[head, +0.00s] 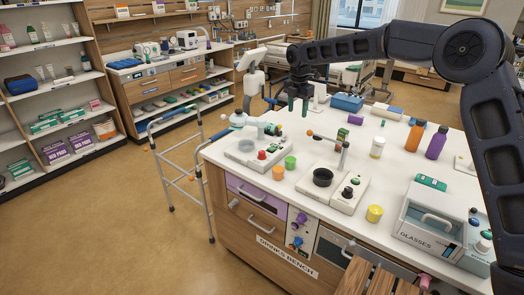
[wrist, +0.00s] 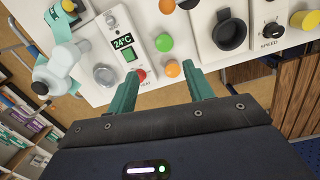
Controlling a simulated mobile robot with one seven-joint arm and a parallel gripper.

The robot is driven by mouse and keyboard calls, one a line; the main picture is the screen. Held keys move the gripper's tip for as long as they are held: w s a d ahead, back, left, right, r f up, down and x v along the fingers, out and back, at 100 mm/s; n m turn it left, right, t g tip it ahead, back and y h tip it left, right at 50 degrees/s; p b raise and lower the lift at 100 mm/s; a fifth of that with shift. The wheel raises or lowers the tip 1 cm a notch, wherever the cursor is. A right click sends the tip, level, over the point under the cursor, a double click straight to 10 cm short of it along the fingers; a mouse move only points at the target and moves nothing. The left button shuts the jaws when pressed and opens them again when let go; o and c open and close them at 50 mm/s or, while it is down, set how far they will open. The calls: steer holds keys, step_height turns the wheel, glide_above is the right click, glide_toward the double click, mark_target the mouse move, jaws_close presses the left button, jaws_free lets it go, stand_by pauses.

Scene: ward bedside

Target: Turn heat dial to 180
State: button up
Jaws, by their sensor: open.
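The red heat dial (wrist: 141,75), marked HEAT, sits at the front corner of a white heating unit (wrist: 106,20) with a small display (wrist: 123,41) reading 24°C. In the head view the red dial (head: 262,155) is on the unit (head: 243,150) at the bench's left end. My gripper (wrist: 163,84) is open and empty, its two teal fingers spread apart. In the wrist view the dial appears near the left fingertip, inside the gap; contact cannot be told. In the head view my gripper (head: 298,104) hangs above the bench, behind and right of the unit.
A second unit with a dark bowl (head: 322,177) and SPEED dial (wrist: 271,30) is further right. Bottles (head: 415,136) stand behind. A walking frame (head: 178,170) is left of the bench.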

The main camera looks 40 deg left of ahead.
mark_target(262, 151)
steer(key=s+a+f+n, duration=0.5)
steer(key=s+a+f, duration=0.35)
steer(key=a, duration=0.25)
steer(key=shift+g, duration=0.4)
steer(key=f, duration=1.1)
steer(key=shift+w+a+f, duration=0.2)
steer(key=shift+w+f, duration=0.05)
steer(key=shift+w, duration=0.05)
steer(key=shift+c, duration=0.4)
steer(key=c, duration=0.9)
